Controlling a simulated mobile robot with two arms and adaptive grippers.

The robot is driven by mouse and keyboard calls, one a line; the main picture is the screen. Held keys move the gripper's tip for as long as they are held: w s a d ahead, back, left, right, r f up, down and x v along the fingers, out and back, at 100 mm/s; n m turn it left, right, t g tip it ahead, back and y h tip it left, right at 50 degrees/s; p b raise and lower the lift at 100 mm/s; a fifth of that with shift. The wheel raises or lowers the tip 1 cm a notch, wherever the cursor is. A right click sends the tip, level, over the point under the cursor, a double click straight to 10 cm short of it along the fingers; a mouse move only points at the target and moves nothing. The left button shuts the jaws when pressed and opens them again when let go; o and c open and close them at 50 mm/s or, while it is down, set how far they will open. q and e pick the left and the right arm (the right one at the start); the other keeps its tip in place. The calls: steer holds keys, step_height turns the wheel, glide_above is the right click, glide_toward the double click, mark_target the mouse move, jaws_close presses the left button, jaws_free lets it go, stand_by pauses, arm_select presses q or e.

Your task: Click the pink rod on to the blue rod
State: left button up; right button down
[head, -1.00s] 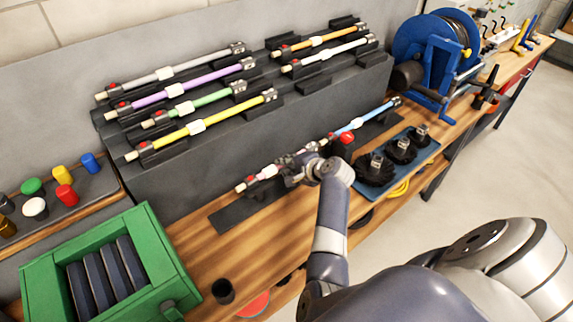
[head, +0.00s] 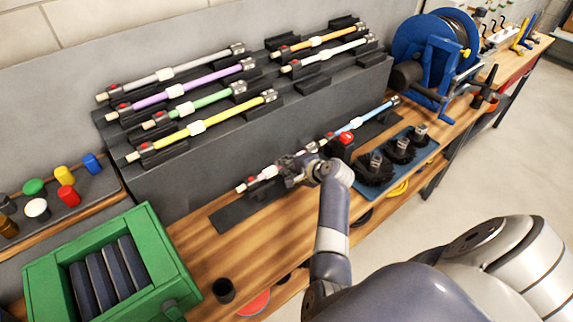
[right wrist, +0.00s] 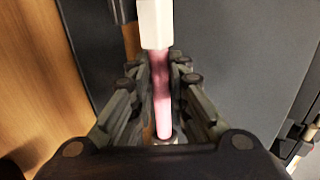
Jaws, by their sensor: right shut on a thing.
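The pink rod (right wrist: 162,95) runs between the fingers of my right gripper (right wrist: 163,85) in the right wrist view, with a white sleeve above it. In the head view my right gripper (head: 294,171) is shut around this rod, low over the bench. The rod's end with a white sleeve and a red button (head: 252,182) shows left of the gripper. The blue rod (head: 368,116) lies to the right, roughly in line with the pink one. My gripper and wrist partly hide the stretch between them, so I cannot tell whether the ends are joined. My left gripper is not in view.
A stepped grey rack (head: 200,165) with several coloured rods stands behind. A red knob (head: 346,138) and a blue tray (head: 428,151) of black brushes sit close to my right wrist. A green crate (head: 185,270) and dark cup (head: 223,290) stand front left.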

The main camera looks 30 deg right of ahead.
stand_by(0.4)
steer(key=shift+d, duration=0.2)
steer(key=shift+d, duration=0.7)
steer(key=shift+w+d, duration=0.1)
steer(key=shift+d, duration=0.15)
stand_by(0.4)
steer(key=shift+d, duration=0.3)
steer(key=shift+d, duration=0.7)
steer(key=c, duration=1.5)
jaws_free()
steer(key=shift+o, duration=0.2)
